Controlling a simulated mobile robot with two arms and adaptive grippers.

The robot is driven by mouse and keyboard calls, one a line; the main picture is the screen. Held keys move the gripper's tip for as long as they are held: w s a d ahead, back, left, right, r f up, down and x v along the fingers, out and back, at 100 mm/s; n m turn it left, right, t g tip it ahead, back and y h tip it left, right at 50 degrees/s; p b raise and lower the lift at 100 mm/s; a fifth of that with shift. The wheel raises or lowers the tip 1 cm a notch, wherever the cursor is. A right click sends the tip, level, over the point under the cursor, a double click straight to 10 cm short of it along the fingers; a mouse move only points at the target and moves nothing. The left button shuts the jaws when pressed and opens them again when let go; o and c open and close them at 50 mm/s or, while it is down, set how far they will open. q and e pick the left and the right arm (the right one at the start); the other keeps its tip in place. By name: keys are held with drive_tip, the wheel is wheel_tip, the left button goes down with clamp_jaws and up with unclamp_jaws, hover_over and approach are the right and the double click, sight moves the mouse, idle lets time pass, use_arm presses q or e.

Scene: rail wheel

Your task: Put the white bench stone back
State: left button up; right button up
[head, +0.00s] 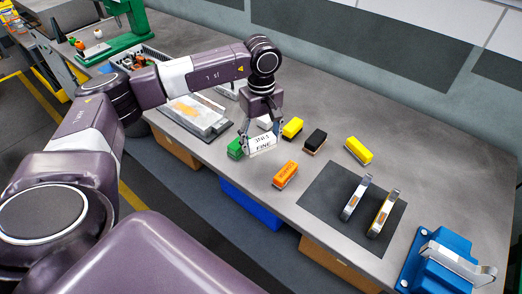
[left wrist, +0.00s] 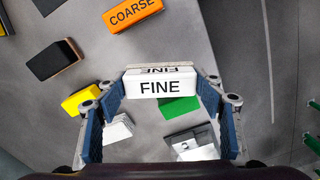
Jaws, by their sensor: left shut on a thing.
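The white bench stone (head: 263,145), a block marked FINE, is between the fingers of my left gripper (head: 262,132). In the left wrist view, the gripper (left wrist: 162,86) is shut on the ends of the white stone (left wrist: 160,86), with its lettering facing the camera. The stone is over the grey bench, close to a green block (head: 235,148); I cannot tell how much clearance is under it. The green block also shows just below the stone in the left wrist view (left wrist: 181,107). My right gripper is in neither view.
Around the stone are an orange COARSE block (head: 285,174), yellow blocks (head: 292,128) (head: 359,150) and a black block (head: 315,140). A dark mat (head: 325,205) bears two metal-handled pieces. A shallow tray (head: 195,117) lies left; a blue fixture (head: 440,262) stands front right.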

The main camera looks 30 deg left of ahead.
sight(262, 164)
use_arm(q)
drive_tip(key=shift+f, duration=0.7)
drive_tip(key=shift+d+f+p, duration=0.1)
drive_tip(key=shift+f+p, duration=0.2)
drive_tip(key=shift+f, duration=0.4)
wheel_tip(262, 164, down, 4)
drive_tip(key=shift+p, duration=0.6)
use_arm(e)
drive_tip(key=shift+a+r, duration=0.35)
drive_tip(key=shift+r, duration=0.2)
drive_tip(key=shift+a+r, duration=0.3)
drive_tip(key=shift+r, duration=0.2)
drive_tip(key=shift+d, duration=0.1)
use_arm(q)
drive_tip(key=shift+f, duration=0.15)
drive_tip(key=o, duration=1.1)
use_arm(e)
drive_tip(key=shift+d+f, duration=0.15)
